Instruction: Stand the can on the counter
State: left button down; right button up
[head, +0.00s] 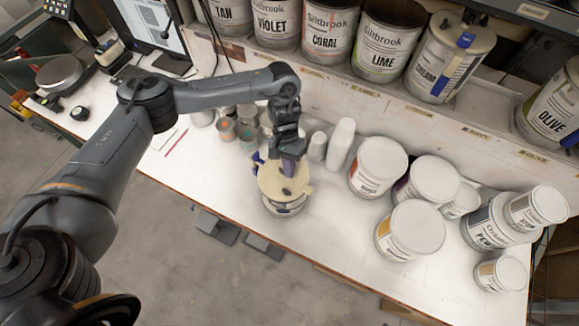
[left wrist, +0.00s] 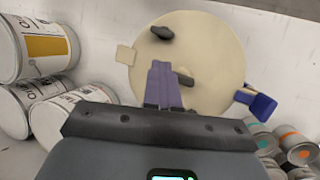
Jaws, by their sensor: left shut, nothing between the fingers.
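The can (head: 284,208) has a cream lid with a blue part on its side and a dark knob on top. It looks upright at the front edge of the counter (head: 230,183); its base contact is hard to make out. My left gripper (head: 291,167) is over the lid with its fingers shut and nothing between them. In the left wrist view the shut purple fingers (left wrist: 163,85) lie across the lid (left wrist: 212,45), beside a dark lever. Whether the tips touch the lid I cannot tell. My right gripper does not show.
White-lidded cans (head: 416,228) crowd the counter to the right. Small cups (head: 226,129) and white cup stacks (head: 341,143) stand behind the can. A shelf of large labelled cans (head: 324,35) runs along the back.

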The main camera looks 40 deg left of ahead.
pick_arm(q)
jog(key=shift+s+a+f, duration=0.1)
jog(key=shift+a+f, duration=0.05)
jog(key=shift+f, duration=0.35)
jog(key=shift+s+a+f, duration=0.1)
jog(key=shift+f, duration=0.4)
dwell(0.3)
